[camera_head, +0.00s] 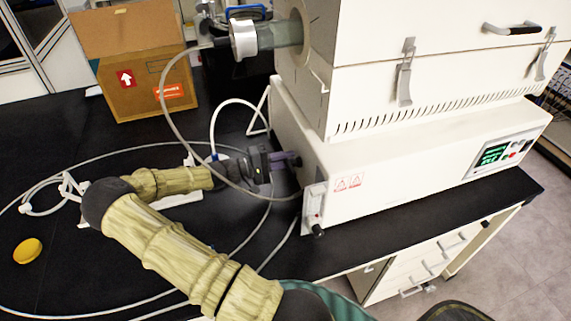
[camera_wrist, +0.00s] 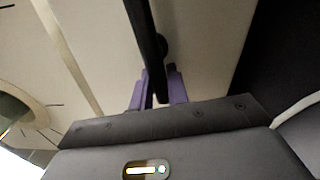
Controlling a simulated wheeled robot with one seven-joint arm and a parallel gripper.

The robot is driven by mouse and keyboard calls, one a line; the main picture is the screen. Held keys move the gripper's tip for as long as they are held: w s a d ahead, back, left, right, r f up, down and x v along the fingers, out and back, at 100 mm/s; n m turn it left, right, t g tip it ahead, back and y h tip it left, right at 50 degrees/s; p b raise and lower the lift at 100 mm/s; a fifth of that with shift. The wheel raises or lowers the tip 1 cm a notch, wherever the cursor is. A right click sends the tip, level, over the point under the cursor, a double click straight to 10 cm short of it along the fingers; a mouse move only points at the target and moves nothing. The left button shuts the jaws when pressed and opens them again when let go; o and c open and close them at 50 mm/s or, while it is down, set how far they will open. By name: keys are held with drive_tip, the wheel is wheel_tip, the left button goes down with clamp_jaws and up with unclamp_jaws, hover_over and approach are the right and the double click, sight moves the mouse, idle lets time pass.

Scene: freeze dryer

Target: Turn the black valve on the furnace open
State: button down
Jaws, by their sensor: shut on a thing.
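The furnace (camera_head: 320,150) is a large white unit on the black bench, with a control panel on its front. My gripper (camera_head: 294,160) reaches from the left to the furnace's left side wall, with its purple fingers close to the wall. In the wrist view, the purple fingers (camera_wrist: 158,90) are on either side of a long black bar, the black valve (camera_wrist: 148,40), and are shut on it. A dark round part shows beside the bar, against the pale wall. In the head view the gripped part is hidden by my fingers and a hose.
A grey hose (camera_head: 170,105) loops from the furnace tube's metal end (camera_head: 243,40) past my gripper. A flow meter (camera_head: 315,203) with a black knob is on the furnace's front left corner. A cardboard box (camera_head: 140,90) stands behind; a yellow object (camera_head: 27,251) lies left.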

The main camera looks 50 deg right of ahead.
drive_tip(key=shift+r+m+b, duration=0.25)
drive_tip(key=shift+m+b, duration=0.05)
drive_tip(key=shift+m, duration=0.7)
drive_tip(key=c, duration=1.4)
unclamp_jaws()
drive_tip(key=shift+o, duration=0.2)
drive_tip(key=b+v, duration=0.1)
drive_tip(key=v, duration=1.6)
drive_tip(key=shift+a+b, duration=0.15)
drive_tip(key=shift+b, duration=0.25)
